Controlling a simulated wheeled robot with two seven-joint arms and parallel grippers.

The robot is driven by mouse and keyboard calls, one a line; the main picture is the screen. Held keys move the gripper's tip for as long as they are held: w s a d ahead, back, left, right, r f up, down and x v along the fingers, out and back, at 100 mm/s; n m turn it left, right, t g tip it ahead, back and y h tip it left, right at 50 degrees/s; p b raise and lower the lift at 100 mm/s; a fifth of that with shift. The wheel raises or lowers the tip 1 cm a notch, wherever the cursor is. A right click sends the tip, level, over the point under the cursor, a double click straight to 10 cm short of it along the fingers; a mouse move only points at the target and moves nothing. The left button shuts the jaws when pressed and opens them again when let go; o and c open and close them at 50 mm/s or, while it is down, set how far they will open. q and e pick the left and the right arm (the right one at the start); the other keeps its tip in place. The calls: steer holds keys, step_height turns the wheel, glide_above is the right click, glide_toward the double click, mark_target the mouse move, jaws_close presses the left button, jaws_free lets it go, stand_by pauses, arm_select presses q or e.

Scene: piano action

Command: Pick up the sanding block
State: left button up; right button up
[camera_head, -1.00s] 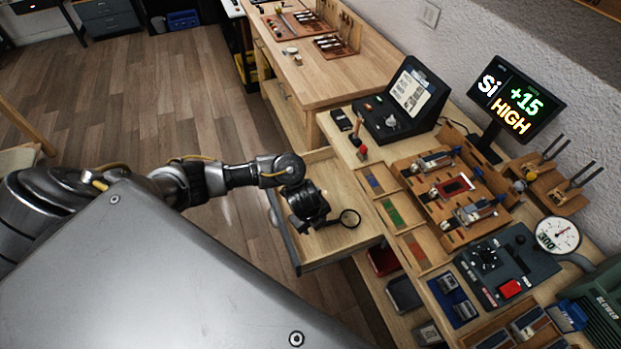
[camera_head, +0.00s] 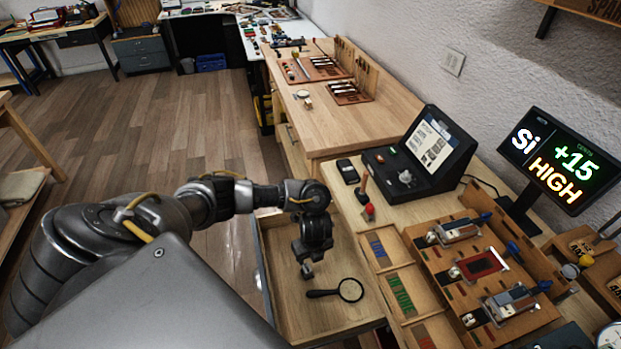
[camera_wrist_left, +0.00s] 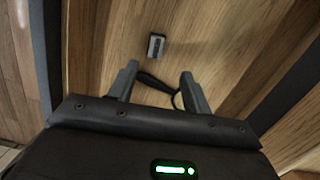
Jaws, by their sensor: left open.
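A small grey block with a light top, likely the sanding block (camera_wrist_left: 156,46), lies on the wooden drawer bottom in the left wrist view. I cannot make it out in the head view, where my gripper may hide it. My left gripper (camera_head: 307,268) points down into the open drawer (camera_head: 325,313). In the left wrist view its two fingers (camera_wrist_left: 158,82) are apart and empty, with the block beyond the tips. My right gripper is not in view.
A black magnifying glass (camera_head: 350,290) lies in the drawer beside my left gripper, its handle partly between the fingers in the wrist view. The bench above holds a wooden rack (camera_head: 455,265), a black case (camera_head: 420,155) and a display (camera_head: 550,160). Drawer walls surround the gripper.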

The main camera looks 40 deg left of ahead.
arm_select(q)
steer(key=b, duration=0.4)
glide_above(307, 268)
steer(key=f, duration=0.4)
steer(key=shift+s+d+f, duration=0.3)
steer(key=shift+d+f, duration=0.05)
steer(key=shift+d, duration=0.05)
steer(key=shift+w+a+f, duration=0.1)
steer(key=shift+w+f, duration=0.1)
steer(key=shift+f, duration=0.15)
steer(key=shift+s+f, duration=0.1)
steer(key=shift+f, duration=0.05)
steer(key=f, duration=0.1)
steer(key=f+b, duration=0.1)
steer(key=f, duration=0.2)
steer(key=shift+w+a+f+b, duration=0.2)
steer(key=shift+a+f+b, duration=0.15)
steer(key=shift+a, duration=0.05)
steer(key=c, duration=1.1)
